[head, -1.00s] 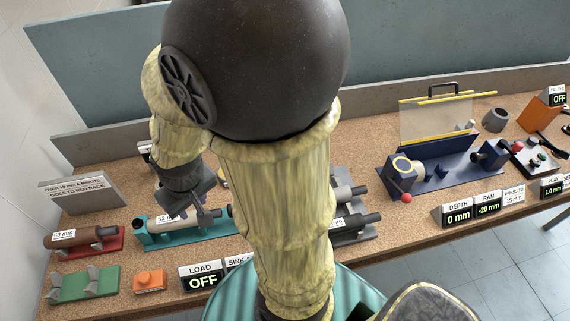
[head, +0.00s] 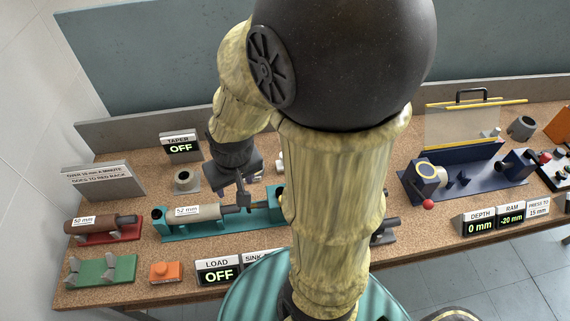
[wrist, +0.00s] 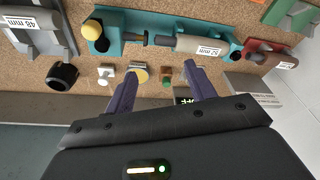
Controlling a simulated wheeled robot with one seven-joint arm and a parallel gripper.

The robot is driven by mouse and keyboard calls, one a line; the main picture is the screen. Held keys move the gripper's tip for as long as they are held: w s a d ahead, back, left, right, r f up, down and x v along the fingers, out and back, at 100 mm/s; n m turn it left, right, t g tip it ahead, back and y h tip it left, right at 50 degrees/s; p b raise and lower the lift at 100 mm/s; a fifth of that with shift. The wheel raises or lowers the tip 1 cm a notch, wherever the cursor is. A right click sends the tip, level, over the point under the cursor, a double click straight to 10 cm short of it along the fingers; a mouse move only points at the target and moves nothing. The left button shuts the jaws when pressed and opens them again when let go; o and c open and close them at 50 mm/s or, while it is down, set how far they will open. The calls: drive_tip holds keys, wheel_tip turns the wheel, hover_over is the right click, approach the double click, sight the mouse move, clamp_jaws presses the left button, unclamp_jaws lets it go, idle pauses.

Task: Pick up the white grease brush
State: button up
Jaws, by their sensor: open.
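A small white item (wrist: 105,74), probably the white grease brush, stands on the cork bench in the wrist view. It is too small to be sure of its shape. It lies left of my open, empty gripper (wrist: 162,70), outside the fingers.
The teal fixture (head: 172,231) carries a 52 mm roller (head: 200,211). A red rack (head: 107,238), green rack (head: 118,271), orange block (head: 165,272) and LOAD sign (head: 218,272) are near the front. A TAPER sign (head: 181,147) stands behind. A blue press (head: 470,178) is at right.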

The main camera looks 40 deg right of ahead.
drive_tip(key=w+d+f+m+g+b, duration=0.1)
drive_tip(key=w+d+m, duration=0.4)
drive_tip(key=d+m, duration=0.2)
drive_tip(key=w+d+f+m+b, duration=0.2)
drive_tip(key=w+d+m, duration=0.2)
drive_tip(key=d+m, duration=0.4)
drive_tip(key=w+d+f+m+g+b, duration=0.1)
drive_tip(key=w+d+m, duration=0.4)
drive_tip(key=d+m, duration=0.2)
drive_tip(key=shift+w+d+f+g+b, duration=0.25)
drive_tip(key=shift+w+d+g+b, duration=0.1)
drive_tip(key=shift+d, duration=0.5)
wheel_tip(320, 180, down, 12)
drive_tip(key=shift+f+p, duration=0.15)
drive_tip(key=shift+p, duration=0.45)
